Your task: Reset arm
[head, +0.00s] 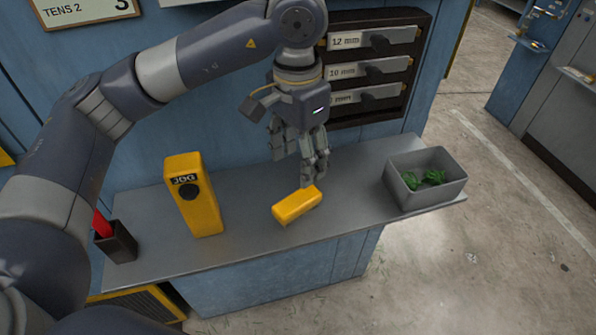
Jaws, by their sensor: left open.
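My left gripper (300,165) hangs pointing down over the grey shelf, with its fingers apart. Its fingertips are just above or beside a small yellow block (297,206) lying on the shelf. I cannot tell whether they touch it. A tall yellow box (193,196) marked "JOG", with a dark round knob, stands upright on the shelf to the left of the gripper. My left arm reaches in from the left above these things. My right gripper is not in view.
The grey shelf (255,237) juts from a blue cabinet. A grey bin (425,196) with green pieces stands at its right end. A dark holder (120,245) with a red item stands at its left end. A labelled rack (410,60) is behind. Concrete floor lies open at right.

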